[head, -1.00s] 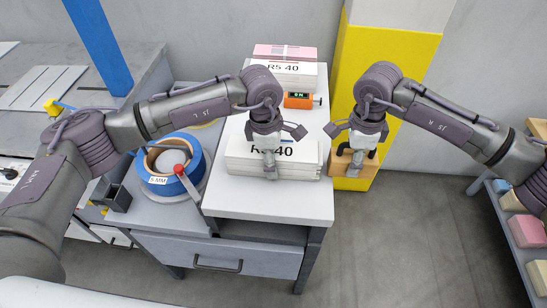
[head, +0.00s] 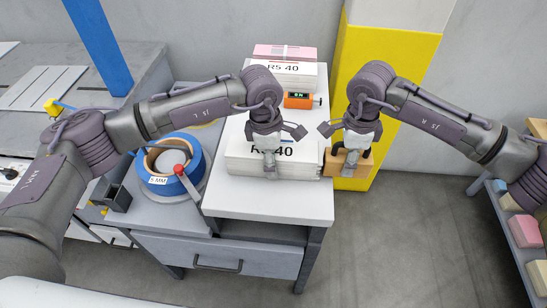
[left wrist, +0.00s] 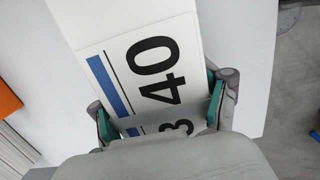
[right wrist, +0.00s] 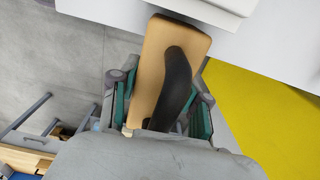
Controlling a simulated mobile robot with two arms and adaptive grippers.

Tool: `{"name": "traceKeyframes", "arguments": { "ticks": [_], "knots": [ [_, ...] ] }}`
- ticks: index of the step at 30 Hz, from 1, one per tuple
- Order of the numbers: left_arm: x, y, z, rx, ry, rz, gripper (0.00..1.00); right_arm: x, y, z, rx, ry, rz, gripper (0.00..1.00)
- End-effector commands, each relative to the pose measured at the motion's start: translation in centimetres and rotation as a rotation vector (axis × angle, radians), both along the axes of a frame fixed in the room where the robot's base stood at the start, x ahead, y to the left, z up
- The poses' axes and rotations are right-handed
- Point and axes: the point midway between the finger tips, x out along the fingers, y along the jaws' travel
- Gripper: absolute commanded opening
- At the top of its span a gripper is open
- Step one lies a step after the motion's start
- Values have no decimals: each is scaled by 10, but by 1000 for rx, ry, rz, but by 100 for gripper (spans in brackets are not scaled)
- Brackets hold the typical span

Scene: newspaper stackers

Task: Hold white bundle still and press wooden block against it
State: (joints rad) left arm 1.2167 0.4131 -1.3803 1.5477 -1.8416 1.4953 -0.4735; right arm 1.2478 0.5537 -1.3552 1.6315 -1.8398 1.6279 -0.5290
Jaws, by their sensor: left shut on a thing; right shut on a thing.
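The wooden block (head: 335,167) has a black handle (right wrist: 175,85). My right gripper (head: 350,168) is shut on that handle. The block stands at the bundle's right end; I cannot tell whether they touch. In the right wrist view the block (right wrist: 155,55) reaches up near the white bundle's edge (right wrist: 215,10).
A blue tape roll (head: 165,185) with a red-knobbed lever (head: 180,172) is left of the bundle. An orange device (head: 300,100) and another labelled bundle (head: 290,75) sit behind. A yellow column (head: 385,70) stands behind the block. A shelf with coloured blocks (head: 523,228) is at right.

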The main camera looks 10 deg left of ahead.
Motion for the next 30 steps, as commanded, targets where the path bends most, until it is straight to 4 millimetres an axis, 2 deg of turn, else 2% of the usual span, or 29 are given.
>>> {"name": "traceKeyframes", "arguments": {
  "ticks": [1, 30],
  "knots": [
    [-3, 0, -5, 3, 9, -2, 5, 0, 1, 0, 0, -1, 1, 1],
    [-4, 0, -6, 4, 13, -4, 5, 0, 18, 0, 1, -2, 0, 1]
  ]
}}
